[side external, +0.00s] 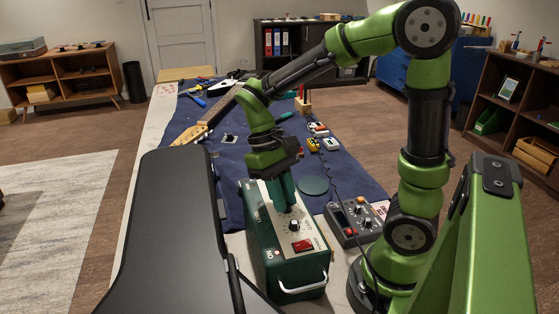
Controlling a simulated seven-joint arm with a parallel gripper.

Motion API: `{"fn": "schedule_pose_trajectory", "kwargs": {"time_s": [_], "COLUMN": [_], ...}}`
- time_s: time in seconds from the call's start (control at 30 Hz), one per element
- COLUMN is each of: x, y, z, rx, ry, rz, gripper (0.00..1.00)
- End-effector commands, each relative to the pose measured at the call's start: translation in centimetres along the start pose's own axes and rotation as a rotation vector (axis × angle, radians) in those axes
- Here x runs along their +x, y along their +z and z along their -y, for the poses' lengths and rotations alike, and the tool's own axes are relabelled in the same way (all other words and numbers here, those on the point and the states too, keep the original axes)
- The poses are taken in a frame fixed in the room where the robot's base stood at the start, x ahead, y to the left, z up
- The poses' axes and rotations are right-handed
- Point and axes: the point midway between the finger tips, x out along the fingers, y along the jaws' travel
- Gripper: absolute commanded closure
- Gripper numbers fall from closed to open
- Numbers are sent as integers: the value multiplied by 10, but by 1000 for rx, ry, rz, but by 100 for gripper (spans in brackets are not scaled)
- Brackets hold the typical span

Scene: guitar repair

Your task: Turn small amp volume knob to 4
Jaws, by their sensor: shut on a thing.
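The small amp (275,258) is a dark green box with a pale control panel on top, a red switch (303,245) and a white handle at its near end. A dark round knob (294,225) with marks around it sits on the panel, near the switch. My gripper (287,205) points down at the panel just beyond that knob. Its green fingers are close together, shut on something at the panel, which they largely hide. I cannot read the knob's setting or its numbers.
A grey box with knobs (355,220) stands right of the amp, close to my arm base. A blue mat (235,165) holds a guitar (205,120), small pedals (318,130) and tools. A large dark panel (175,225) fills the left foreground. A round green pad (314,186) lies behind the amp.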

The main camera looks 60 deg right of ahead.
Motion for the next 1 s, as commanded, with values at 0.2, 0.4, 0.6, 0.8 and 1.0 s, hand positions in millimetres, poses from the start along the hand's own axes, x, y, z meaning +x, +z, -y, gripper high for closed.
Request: {"fn": "schedule_pose_trajectory", "kwargs": {"time_s": [0.2, 0.4, 0.6, 0.8, 1.0], "x": [-1, -1, -1, -1, -1], "y": [0, 0, 0, 0, 0], "z": [-1, -2, -2, -2, -2], "rx": [120, 183, 207, 210, 209], "ry": [-52, -78, -89, -90, -89], "rz": [-3, -3, -3, -3, -3], "gripper": [100, 100, 100, 100, 78]}}
